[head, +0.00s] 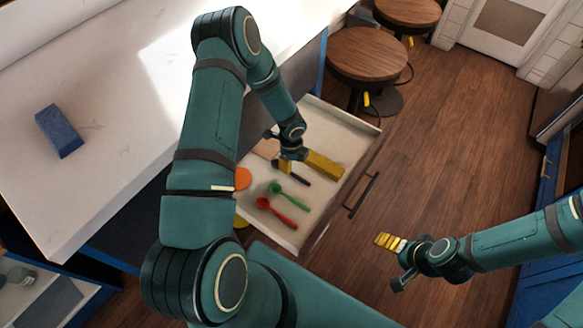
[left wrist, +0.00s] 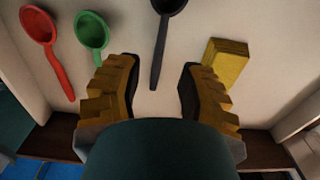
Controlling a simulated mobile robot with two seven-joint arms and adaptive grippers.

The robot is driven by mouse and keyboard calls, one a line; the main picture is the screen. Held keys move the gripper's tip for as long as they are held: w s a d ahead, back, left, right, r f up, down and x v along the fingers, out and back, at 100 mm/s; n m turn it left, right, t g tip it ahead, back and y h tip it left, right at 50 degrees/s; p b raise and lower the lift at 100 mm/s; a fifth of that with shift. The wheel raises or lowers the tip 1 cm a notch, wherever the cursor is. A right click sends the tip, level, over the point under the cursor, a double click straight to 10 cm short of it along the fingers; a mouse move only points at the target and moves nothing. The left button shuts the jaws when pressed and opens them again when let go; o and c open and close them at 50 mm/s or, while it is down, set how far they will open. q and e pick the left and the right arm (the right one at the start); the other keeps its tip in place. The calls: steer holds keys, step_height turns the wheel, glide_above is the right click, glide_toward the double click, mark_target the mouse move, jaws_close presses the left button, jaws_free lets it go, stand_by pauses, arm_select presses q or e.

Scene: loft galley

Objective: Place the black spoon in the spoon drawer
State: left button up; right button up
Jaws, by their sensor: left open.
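The black spoon (left wrist: 160,50) lies on the floor of the open, pale drawer (head: 354,130); in the head view only its dark handle (head: 301,179) shows beside my gripper. My left gripper (head: 290,165) is low over the drawer, open and empty. In the left wrist view its fingertips (left wrist: 158,75) stand on either side of the black handle, apart from it. A green spoon (head: 290,195) and a red spoon (head: 277,213) lie in the same drawer. My right gripper (head: 397,262) hangs over the wooden floor, away from the drawer; its opening is unclear.
A yellow block (head: 324,167) lies in the drawer, close to my left gripper's right finger in the wrist view. An orange round thing (head: 242,178) shows at the drawer's near left. A blue block (head: 60,131) is on the white counter (head: 110,80). Round stools (head: 368,52) stand beyond.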

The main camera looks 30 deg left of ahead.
mark_target(291, 173)
arm_select(q)
step_height(291, 173, up, 5)
steer(key=s+d+r+n+h, duration=0.1)
steer(key=s+d+n, duration=0.3)
steer(key=d+n, duration=0.2)
steer(key=s+d+r+n+t+h, duration=0.1)
steer(key=s+d+n, duration=0.4)
steer(key=d+n, duration=0.2)
steer(key=s+d+r+n+h, duration=0.1)
steer(key=s+d+n+h, duration=0.1)
steer(key=s+d+n, duration=0.2)
steer(key=shift+s+d+r+n+t+p, duration=0.15)
steer(key=shift+s+d+r+n+p, duration=0.05)
steer(key=shift+d+n, duration=0.45)
steer(key=shift+s+d+r+n+t+p, duration=0.2)
steer(key=shift+d+n, duration=0.3)
steer(key=shift+n, duration=0.25)
steer(key=shift+s+n, duration=0.2)
steer(key=shift+n, duration=0.2)
